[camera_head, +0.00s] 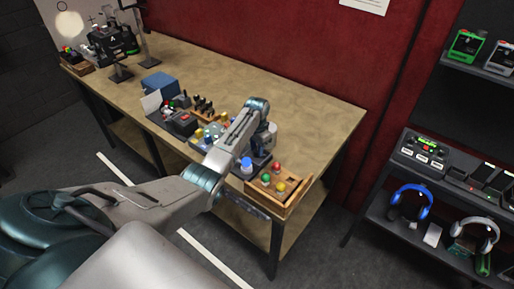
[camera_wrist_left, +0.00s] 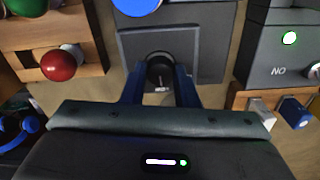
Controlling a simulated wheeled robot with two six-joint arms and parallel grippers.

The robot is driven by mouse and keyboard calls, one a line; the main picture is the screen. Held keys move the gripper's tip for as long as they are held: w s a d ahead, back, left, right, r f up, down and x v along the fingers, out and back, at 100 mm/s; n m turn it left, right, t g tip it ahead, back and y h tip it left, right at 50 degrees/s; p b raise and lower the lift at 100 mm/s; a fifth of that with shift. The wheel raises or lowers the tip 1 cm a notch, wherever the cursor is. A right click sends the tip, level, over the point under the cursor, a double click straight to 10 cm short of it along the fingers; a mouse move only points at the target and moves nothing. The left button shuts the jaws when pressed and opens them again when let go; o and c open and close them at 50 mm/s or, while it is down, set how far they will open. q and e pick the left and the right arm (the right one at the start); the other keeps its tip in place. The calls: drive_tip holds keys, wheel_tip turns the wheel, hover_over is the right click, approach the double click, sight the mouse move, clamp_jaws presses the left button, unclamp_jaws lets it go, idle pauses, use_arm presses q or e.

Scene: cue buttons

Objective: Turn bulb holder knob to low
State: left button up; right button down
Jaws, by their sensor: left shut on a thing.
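The bulb holder is a dark box (camera_wrist_left: 205,40) in the left wrist view, with a blue bulb (camera_wrist_left: 137,5) cut off at the top edge. Its round black knob (camera_wrist_left: 158,68) sits on the front panel. My left gripper (camera_wrist_left: 159,84) has its two blue fingers on either side of the knob and is shut on it. The knob's pointer and marks are too small to read. In the head view the blue bulb (camera_head: 246,164) shows near the table's front edge, beside my left arm, which hides much of the holder. My right gripper is not in view.
A wooden tray (camera_head: 291,201) with red, green and yellow buttons stands right of the holder; its red button (camera_wrist_left: 58,65) is at left in the wrist view.

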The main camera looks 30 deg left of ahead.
use_arm(q)
drive_tip(key=shift+w+r+m, duration=0.1)
drive_tip(key=shift+m, duration=0.2)
idle(0.4)
drive_tip(key=o, duration=1)
wheel_tip(320, 180, up, 11)
drive_tip(key=b, duration=0.3)
drive_tip(key=shift+b, duration=0.35)
drive_tip(key=shift+f, duration=0.2)
